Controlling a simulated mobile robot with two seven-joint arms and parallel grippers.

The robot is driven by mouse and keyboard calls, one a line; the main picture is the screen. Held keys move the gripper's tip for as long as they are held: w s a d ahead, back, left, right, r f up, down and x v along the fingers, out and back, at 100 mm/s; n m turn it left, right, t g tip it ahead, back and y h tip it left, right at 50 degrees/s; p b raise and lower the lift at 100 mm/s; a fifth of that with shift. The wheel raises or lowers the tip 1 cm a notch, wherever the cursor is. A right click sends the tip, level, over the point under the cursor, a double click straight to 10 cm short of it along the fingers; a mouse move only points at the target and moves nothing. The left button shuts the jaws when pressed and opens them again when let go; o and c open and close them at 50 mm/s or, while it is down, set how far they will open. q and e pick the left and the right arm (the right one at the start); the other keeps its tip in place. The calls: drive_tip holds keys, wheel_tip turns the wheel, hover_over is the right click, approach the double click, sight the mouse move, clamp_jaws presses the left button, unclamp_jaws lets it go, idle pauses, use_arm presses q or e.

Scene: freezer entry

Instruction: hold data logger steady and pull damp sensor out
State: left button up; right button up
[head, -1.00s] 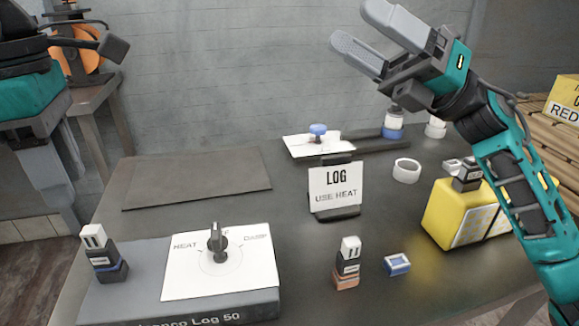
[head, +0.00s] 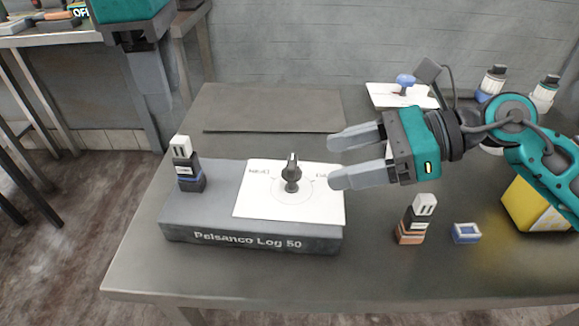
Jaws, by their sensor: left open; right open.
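The data logger (head: 255,236), a grey box marked "Pelsanco Log 50", lies near the table's front. Its white plate bears a black dial (head: 292,174). A dark sensor with a white top and blue band (head: 187,165) stands upright at the logger's left end. A second sensor with an orange band (head: 412,219) stands right of the logger. I cannot read which one is damp. My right gripper (head: 334,161) is open and empty, its fingers pointing left above the plate's right side. My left gripper (head: 153,138) is open, pointing down, left of the blue-banded sensor and apart from it.
A small blue block (head: 466,233) lies right of the orange-banded sensor. A yellow box (head: 530,205) stands at the right, partly behind my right arm. White bottles (head: 545,92) stand at the back right. A flat dark mat (head: 272,108) lies empty behind the logger.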

sight(184, 154)
drive_tip(key=x, duration=1)
drive_tip(key=shift+a, duration=0.15)
drive_tip(key=shift+c, duration=0.3)
clamp_jaws()
use_arm(q)
drive_tip(key=shift+o, duration=1.2)
drive_tip(key=shift+f+m, duration=0.1)
drive_tip(key=shift+m, duration=0.3)
drive_tip(key=shift+f+m, duration=0.2)
drive_tip(key=shift+m, duration=0.6)
wheel_tip(184, 154, down, 12)
drive_tip(key=shift+r, duration=0.1)
clamp_jaws()
